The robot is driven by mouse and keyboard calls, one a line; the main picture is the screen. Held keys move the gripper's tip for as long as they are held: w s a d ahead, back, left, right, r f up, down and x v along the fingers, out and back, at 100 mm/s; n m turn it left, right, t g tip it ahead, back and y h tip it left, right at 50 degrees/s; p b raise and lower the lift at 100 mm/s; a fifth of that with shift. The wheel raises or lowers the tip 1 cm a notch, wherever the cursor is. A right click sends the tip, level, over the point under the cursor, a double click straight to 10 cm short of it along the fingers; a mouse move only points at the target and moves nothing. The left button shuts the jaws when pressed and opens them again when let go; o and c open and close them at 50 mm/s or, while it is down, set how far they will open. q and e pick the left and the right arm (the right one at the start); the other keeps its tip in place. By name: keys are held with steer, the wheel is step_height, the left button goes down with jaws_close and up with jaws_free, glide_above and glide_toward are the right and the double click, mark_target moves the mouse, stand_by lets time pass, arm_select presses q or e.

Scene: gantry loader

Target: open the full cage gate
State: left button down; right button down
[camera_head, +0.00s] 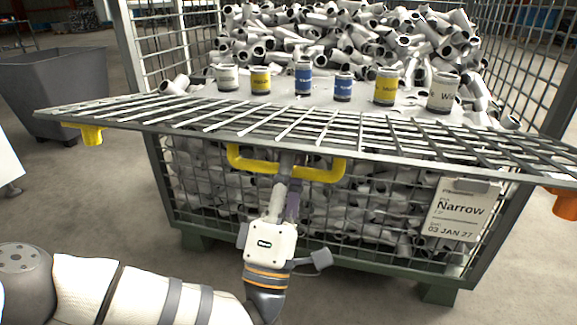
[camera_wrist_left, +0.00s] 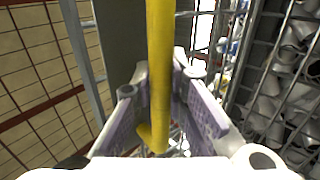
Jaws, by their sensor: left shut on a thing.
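The mesh gate (camera_head: 190,115) of the full cage (camera_head: 222,262) is swung outward at the front and lies close to flat. A yellow handle (camera_head: 240,163) hangs under its near edge. My left gripper (camera_head: 287,166) is shut on the middle of this handle. In the left wrist view the yellow bar (camera_wrist_left: 160,50) runs between the two purple-padded fingers. White pipe fittings (camera_head: 330,40) fill the cage behind. My right gripper is not in view.
Several small cans (camera_head: 303,78) stand on a light surface behind the gate. A yellow latch (camera_head: 91,135) and an orange one (camera_head: 565,203) sit at the gate's sides. A grey bin (camera_head: 55,85) stands at left, with open floor between.

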arm_select(q)
steer(key=c, duration=1.6)
jaws_free()
steer(key=shift+s+r, duration=0.2)
steer(key=shift+w, duration=0.1)
steer(key=shift+f, duration=0.1)
